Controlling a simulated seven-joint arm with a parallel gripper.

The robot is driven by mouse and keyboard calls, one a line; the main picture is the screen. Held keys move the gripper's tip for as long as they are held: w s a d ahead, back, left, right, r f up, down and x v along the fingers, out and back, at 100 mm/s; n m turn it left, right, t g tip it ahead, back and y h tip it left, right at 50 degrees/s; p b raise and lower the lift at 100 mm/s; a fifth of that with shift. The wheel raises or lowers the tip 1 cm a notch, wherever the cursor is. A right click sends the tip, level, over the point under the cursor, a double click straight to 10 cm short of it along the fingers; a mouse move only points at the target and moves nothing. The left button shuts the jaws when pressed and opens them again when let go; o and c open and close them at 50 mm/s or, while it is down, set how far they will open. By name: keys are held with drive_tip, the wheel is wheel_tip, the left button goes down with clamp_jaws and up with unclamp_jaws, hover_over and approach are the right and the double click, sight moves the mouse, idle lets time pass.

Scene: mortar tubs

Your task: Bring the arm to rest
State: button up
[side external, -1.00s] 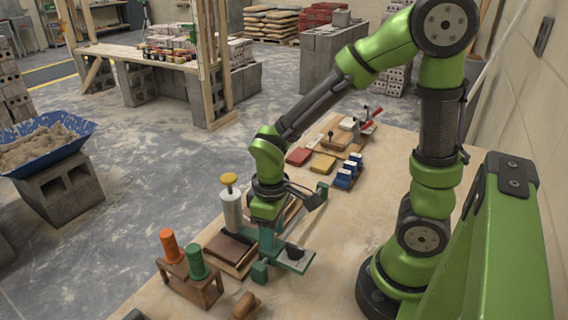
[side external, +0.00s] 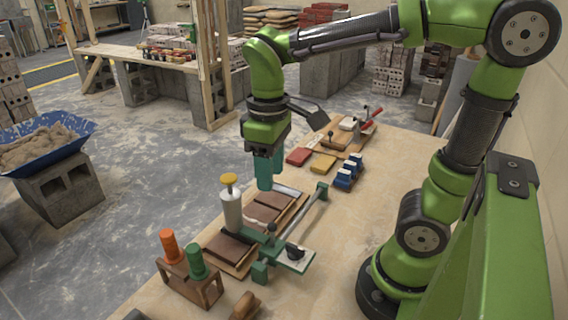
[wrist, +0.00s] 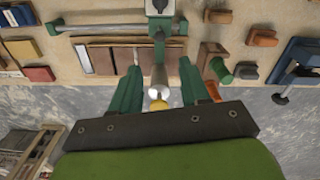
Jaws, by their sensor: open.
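My gripper (side external: 265,172) is raised above the work table in the side external view, its green fingers pointing down. It is open and empty; in the wrist view the two green fingers (wrist: 157,85) stand apart, with the bench tools visible between and beyond them. Below it is a wooden board with brown tiles (side external: 270,203). A green tool with a metal rail (side external: 305,212) stands on the table beside the board. A grey cylinder with a yellow cap (side external: 231,205) stands at the board's near end, clear of the fingers.
A wooden rack (side external: 192,285) holds an orange and a green handle at the near left. Blue-and-white blocks (side external: 348,172), a yellow block (side external: 322,164) and a red block (side external: 299,157) lie farther back. The air around the gripper is free.

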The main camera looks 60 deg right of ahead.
drive_tip(key=shift+r, duration=0.6)
drive_tip(key=s+m+t, duration=0.1)
drive_tip(key=m+t, duration=0.1)
drive_tip(key=s+d+m+t+y, duration=0.1)
drive_tip(key=m+t, duration=0.1)
drive_tip(key=s+m+t+y, duration=0.1)
drive_tip(key=m+t, duration=0.1)
drive_tip(key=t, duration=0.1)
drive_tip(key=shift+s+d, duration=0.1)
drive_tip(key=shift+d, duration=0.3)
